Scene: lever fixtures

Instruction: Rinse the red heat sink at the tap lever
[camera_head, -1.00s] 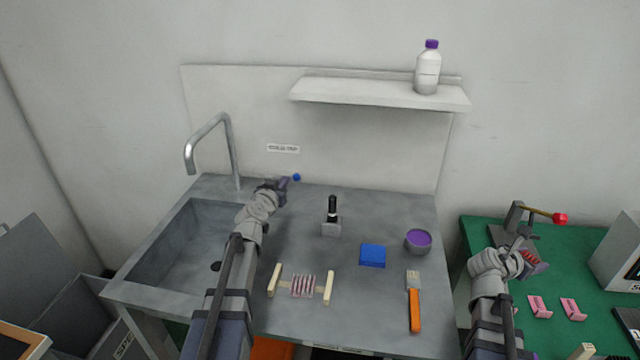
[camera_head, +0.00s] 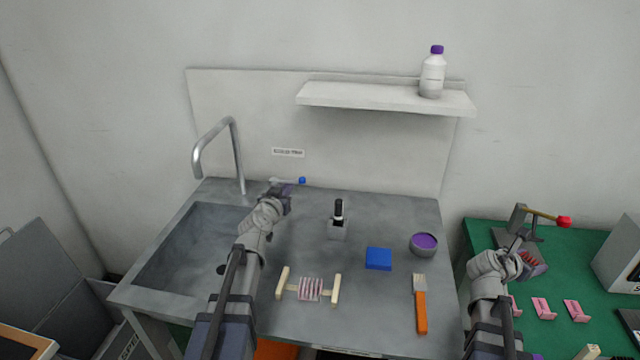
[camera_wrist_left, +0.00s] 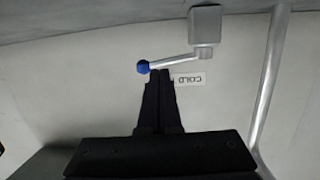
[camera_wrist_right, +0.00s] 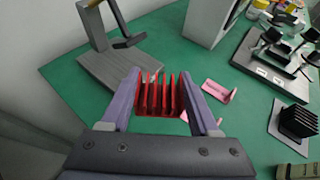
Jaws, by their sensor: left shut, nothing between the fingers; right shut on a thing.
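The tap lever is a thin pale rod with a blue knob (camera_head: 302,180) below the COLD label (camera_head: 288,153). The rod and blue knob (camera_wrist_left: 143,67) also show in the left wrist view. My left gripper (camera_head: 288,188) is shut and empty, its tips close beside the lever near the knob; I cannot tell whether they touch. The grey tap spout (camera_head: 197,165) arches over the sink (camera_head: 160,262). My right gripper (camera_wrist_right: 162,92) is shut on the red heat sink (camera_wrist_right: 158,98), held over the green table at the right. No water is visible.
The counter holds a black-handled tool in a block (camera_head: 338,215), a blue block (camera_head: 378,258), a purple-filled bowl (camera_head: 424,244), an orange-handled brush (camera_head: 420,305) and a rack (camera_head: 310,289). A red-knobbed lever fixture (camera_head: 540,217) stands on the green table (camera_head: 590,250).

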